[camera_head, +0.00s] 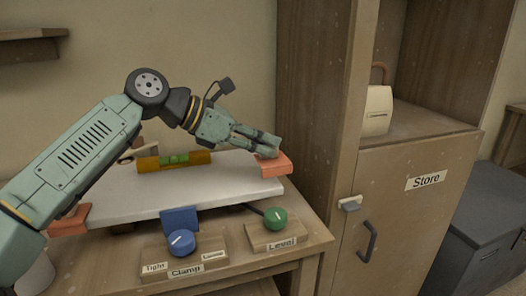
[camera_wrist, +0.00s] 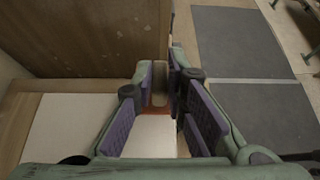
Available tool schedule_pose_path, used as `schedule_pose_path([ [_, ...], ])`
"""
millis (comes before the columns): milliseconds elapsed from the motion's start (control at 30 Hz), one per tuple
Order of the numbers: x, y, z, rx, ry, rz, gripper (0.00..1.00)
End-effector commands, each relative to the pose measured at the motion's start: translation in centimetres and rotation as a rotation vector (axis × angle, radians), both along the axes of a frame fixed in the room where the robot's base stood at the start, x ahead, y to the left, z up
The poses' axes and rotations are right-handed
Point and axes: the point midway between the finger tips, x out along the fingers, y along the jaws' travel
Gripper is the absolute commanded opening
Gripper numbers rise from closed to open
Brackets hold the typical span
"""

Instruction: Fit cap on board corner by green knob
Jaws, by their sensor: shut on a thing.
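The white board (camera_head: 190,188) lies on the wooden bench and also shows in the wrist view (camera_wrist: 62,135). An orange cap (camera_head: 275,169) is at the board's right end, on the side of the green knob (camera_head: 275,218). My gripper (camera_head: 268,146) is shut on this cap from above, and orange shows between and below its fingers in the wrist view (camera_wrist: 156,111). I cannot tell whether the cap is seated on the corner or just above it. Another orange cap (camera_head: 69,222) is at the board's left front corner, partly behind my arm.
A yellow spirit level (camera_head: 148,164) with a green middle lies on the board. A blue knob (camera_head: 181,242) labelled Clamp stands at the bench front, left of the green Level knob. A wooden cabinet (camera_head: 400,190) labelled Store stands close on the right, with a cream container (camera_head: 377,110) on its shelf.

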Motion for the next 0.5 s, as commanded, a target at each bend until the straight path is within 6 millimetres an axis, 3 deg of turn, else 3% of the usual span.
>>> schedule_pose_path([
  [300, 0.1, 0.0, -3.1, 0.000, 0.001, 0.000, 0.00],
  [500, 0.1, 0.0, -3.5, -0.001, -0.002, 0.000, 0.00],
])
